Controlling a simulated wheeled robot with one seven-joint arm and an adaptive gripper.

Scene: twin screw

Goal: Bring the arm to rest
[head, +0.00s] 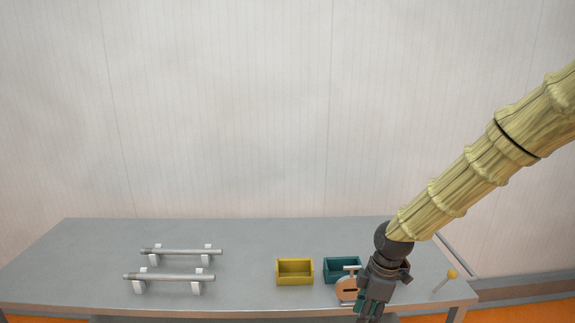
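My arm comes in from the right in a pale yellow cover. My gripper (369,308) points down over the front right of the table, in front of the teal box. Its fingertips are near the lower picture edge, and I cannot tell whether they are apart or shut. Two metal screw rods, a rear one (182,252) and a front one (170,277), lie level on white supports at the left of the table.
A grey table (95,240) stands before a pale wall. A yellow box (295,279) and a teal box (340,262) stand mid-right. A copper-coloured round part (346,289) sits beside my gripper, partly hidden. A yellow-knobbed lever (452,274) is at right. Table space between rods and boxes is clear.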

